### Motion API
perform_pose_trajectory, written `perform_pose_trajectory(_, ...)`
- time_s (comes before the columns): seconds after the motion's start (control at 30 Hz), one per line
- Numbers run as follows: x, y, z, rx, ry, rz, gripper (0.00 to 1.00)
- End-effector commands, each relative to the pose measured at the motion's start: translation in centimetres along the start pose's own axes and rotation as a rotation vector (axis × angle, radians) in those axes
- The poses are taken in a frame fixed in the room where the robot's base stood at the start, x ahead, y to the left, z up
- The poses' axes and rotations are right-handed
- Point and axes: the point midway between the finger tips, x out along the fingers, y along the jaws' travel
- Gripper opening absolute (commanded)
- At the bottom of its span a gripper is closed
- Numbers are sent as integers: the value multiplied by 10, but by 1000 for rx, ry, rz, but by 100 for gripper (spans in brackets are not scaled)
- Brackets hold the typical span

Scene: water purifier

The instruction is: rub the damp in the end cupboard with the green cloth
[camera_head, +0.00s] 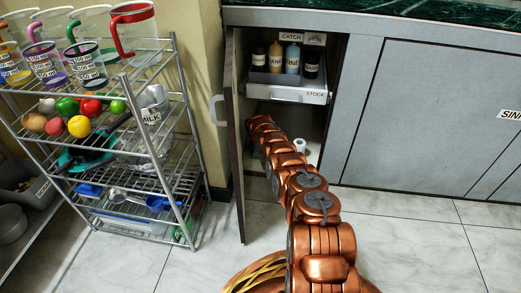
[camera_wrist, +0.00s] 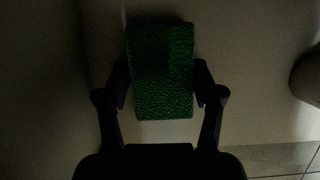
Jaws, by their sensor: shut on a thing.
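The end cupboard (camera_head: 312,133) stands open in the head view, its door (camera_head: 236,150) swung out on the left. My arm reaches into its lower part, below the stock drawer; the gripper end is hidden there in the head view. In the wrist view my gripper (camera_wrist: 160,88) is shut on the green cloth (camera_wrist: 161,70), a textured block-like piece held between both fingers. Behind the cloth is a dim, plain beige surface (camera_wrist: 235,95). I cannot tell whether the cloth touches it. No damp patch can be made out in the dark.
A grey drawer (camera_head: 288,94) marked STOCK, with several bottles, sits above my arm. A small white cylinder (camera_head: 299,144) stands in the cupboard. A rounded object (camera_wrist: 310,76) is at the wrist view's right edge. A wire rack (camera_head: 188,200) stands left; floor right of my arm is clear.

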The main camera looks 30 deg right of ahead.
Motion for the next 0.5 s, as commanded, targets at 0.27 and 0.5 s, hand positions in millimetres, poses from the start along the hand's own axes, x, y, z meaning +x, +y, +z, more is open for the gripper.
perform_pose_trajectory(0.27, -20, -1, 9, 1, -1, 0, 27)
perform_pose_trajectory(0.5, -38, -2, 16, 0, 0, -1, 27)
